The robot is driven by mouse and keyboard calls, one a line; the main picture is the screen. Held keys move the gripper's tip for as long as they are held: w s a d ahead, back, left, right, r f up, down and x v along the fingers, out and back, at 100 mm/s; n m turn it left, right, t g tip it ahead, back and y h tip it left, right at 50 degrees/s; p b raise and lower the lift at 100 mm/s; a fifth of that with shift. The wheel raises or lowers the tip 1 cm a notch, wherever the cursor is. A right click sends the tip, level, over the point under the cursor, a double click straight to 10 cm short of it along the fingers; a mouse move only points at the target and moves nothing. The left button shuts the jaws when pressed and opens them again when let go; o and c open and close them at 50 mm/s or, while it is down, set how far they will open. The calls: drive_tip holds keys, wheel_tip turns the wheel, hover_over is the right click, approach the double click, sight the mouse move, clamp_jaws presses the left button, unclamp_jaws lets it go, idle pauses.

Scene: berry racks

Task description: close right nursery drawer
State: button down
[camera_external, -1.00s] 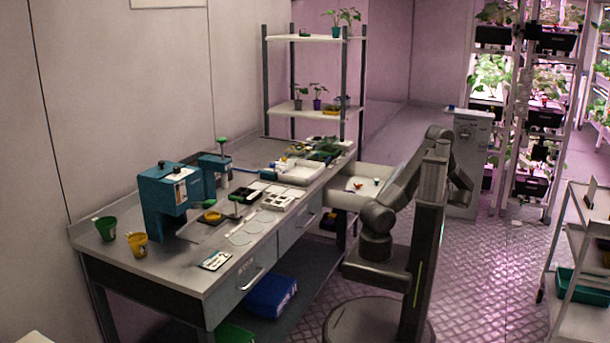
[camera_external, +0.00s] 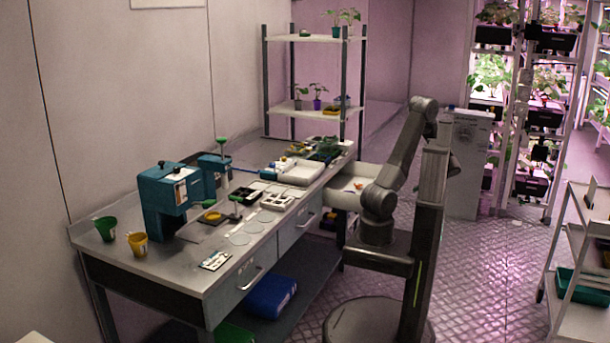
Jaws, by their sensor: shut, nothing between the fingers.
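The right nursery drawer (camera_external: 345,199) is a pale drawer standing open at the far right end of the workbench (camera_external: 205,279). A small red item (camera_external: 358,186) lies in it. My arm covers the drawer's right part, so I cannot see its whole front. My arm rises from beside the drawer and bends down behind my column. My gripper (camera_external: 453,166) shows only in part to the right of the column, apart from the drawer in the picture. It is shut and empty; its fingertips are mostly hidden.
Another bench drawer (camera_external: 252,287) with a handle is shut. A blue bin (camera_external: 271,296) sits below the bench. A plant shelf (camera_external: 310,38) stands behind it. A white cabinet (camera_external: 467,180) is beyond my arm and a cart (camera_external: 580,255) is at right. The floor between is clear.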

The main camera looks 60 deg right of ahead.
drive_tip(key=w+r+x, duration=0.1)
drive_tip(key=r+x, duration=0.1)
drive_tip(key=x, duration=1)
drive_tip(key=shift+w+a+f+g+p, duration=0.3)
drive_tip(key=shift+w, duration=0.3)
drive_tip(key=shift+w, duration=0.1)
drive_tip(key=w, duration=3.1)
drive_tip(key=shift+b, duration=0.35)
drive_tip(key=shift+w+r, duration=0.1)
drive_tip(key=shift+w, duration=0.15)
drive_tip(key=shift+w, duration=0.1)
